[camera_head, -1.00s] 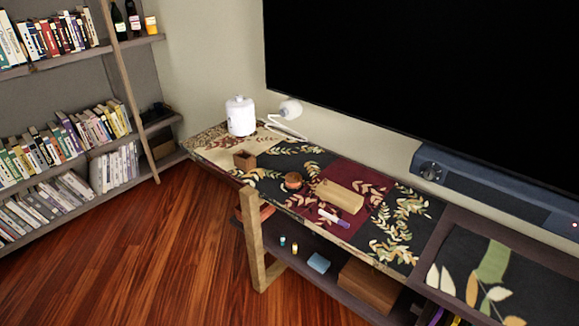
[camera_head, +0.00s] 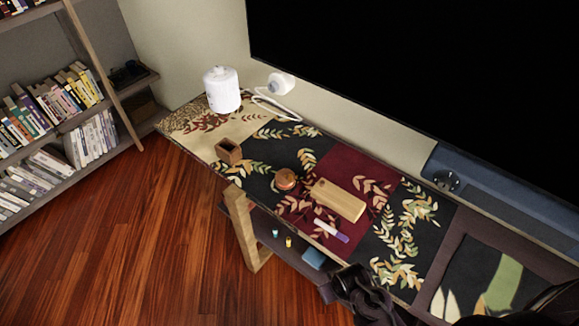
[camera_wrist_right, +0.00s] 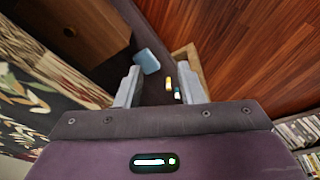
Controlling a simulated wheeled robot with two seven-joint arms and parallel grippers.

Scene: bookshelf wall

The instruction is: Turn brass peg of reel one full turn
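A small round brown wooden object (camera_head: 286,179), which looks like the reel, sits on the dark patterned runner near the table's front. It is too small to make out a brass peg on it. My right gripper (camera_head: 352,288) is at the bottom of the head view, in front of the table's front edge and well short of the round object. In the right wrist view its two grey fingers stand apart with nothing between them (camera_wrist_right: 158,70). The round object does not show there. My left gripper is not in view.
Near the round object are a wooden block (camera_head: 338,200), a purple-and-white marker (camera_head: 331,231) and an open wooden box (camera_head: 228,151). A white canister (camera_head: 222,90) and a white lamp (camera_head: 281,84) stand farther back. A blue box (camera_head: 313,258) lies on the lower shelf.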

